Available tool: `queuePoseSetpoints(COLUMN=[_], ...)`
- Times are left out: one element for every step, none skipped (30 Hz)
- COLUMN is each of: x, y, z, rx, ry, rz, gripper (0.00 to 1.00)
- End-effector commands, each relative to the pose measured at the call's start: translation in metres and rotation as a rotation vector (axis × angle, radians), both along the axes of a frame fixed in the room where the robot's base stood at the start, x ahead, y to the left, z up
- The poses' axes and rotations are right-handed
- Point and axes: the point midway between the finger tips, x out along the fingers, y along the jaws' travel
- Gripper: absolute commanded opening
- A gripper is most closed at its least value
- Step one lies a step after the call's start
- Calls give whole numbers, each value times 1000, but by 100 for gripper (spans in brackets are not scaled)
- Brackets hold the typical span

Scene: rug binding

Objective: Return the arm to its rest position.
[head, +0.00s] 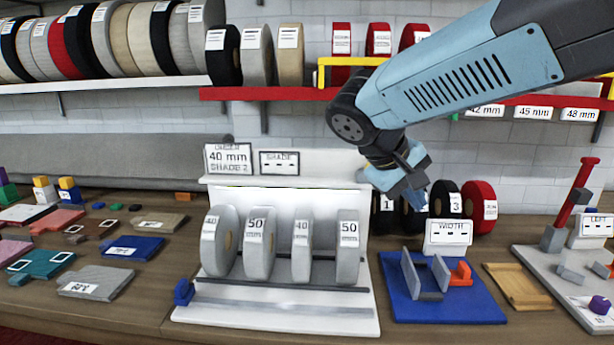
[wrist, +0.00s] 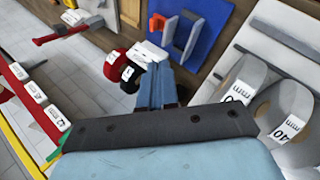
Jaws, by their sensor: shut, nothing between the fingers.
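My arm reaches in from the upper right in the head view. My gripper (head: 414,196), pale blue, hangs in front of the wall, just right of the white stand's back panel and above the blue width fixture (head: 451,310). Its fingers are together with nothing seen between them. In the wrist view the gripper (wrist: 160,72) points toward the black and red rolls on the bench, with the fingers close together. Whether it touches the rolls behind it cannot be told.
A white stand (head: 275,317) holds several grey rolls. A red shelf (head: 290,94) with rolls and a yellow rail (head: 322,76) sit close to my arm. Black and red rolls (head: 479,203) stand behind the gripper. Samples cover the left bench; a grey board (head: 560,262) lies at right.

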Motion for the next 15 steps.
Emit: queuePoseSetpoints(x=[-11,-17,-25,-31,-36,-43,-49,-53,-60,-64,-68,-74,-77,-80,-84], y=[-12,-16,-21,-25,-28,-32,-34,-35,-37,-39,-40,-41,-42,-42,-42], z=[-3,-6,-9,-11,-14,-16,-18,-19,-21,-23,-23,-25,-25,-26,-26], rx=[61,98,147,185,222,271,306,342,389,423,457,498,528,555,587], ry=[0,2,0,-5,-9,-19,-28,-41,-59,-74,-93,-118,-136,-157,-183], rz=[-25,-35,-46,-55,-64,-74,-82,-89,-100,-108,-114,-122,-129,-134,-141], gripper=[0,0,0,0,0,0,0,0,0,0,0,0,0,0,0])
